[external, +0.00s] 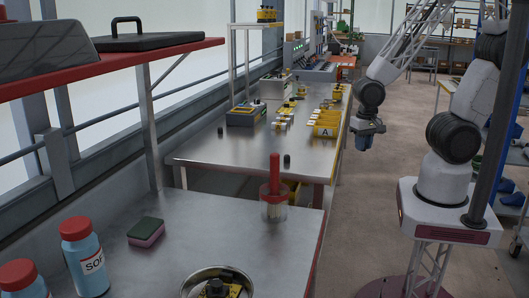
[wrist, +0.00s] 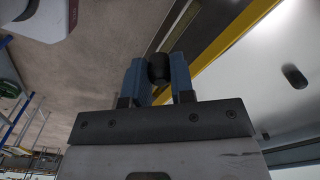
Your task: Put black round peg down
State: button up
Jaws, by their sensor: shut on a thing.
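My gripper (wrist: 158,78) is shut on a black round peg (wrist: 158,68), which sits between its two blue fingers in the wrist view. In the external view my gripper (external: 366,138) hangs off the right side of the metal table (external: 215,155), past its edge. I cannot make out the held peg there. A second black peg (wrist: 294,77) stands apart on the metal surface in the wrist view. In the external view small black pegs stand on the table, one near its front edge (external: 287,160) and one farther left (external: 220,130).
A yellow bin marked A (external: 325,131) and several small yellow parts sit near the table's right side. The table's yellow edge (wrist: 225,52) runs beside my fingers. The table's front middle is mostly bare.

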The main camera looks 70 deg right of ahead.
jog(key=w+a+f+n, duration=0.1)
jog(key=w+a+n, duration=0.1)
jog(key=w+a, duration=0.5)
jog(key=w+a+n, duration=0.3)
jog(key=w+a, duration=0.1)
jog(key=a, duration=0.7)
jog(key=a+f+n, duration=0.1)
jog(key=a, duration=0.4)
jog(key=w+a+f+n, duration=0.1)
jog(key=a+f, duration=0.1)
jog(key=a, duration=0.4)
jog(key=w+a+f+n, duration=0.1)
jog(key=a, duration=0.5)
jog(key=shift+a+f, duration=0.1)
jog(key=shift+f, duration=0.1)
jog(key=shift+s+a+f, duration=0.1)
jog(key=shift+a+f, duration=0.1)
jog(key=shift+a, duration=0.5)
send_over(254, 250)
jog(key=shift+f, duration=0.75)
jog(key=shift+f, duration=1.75)
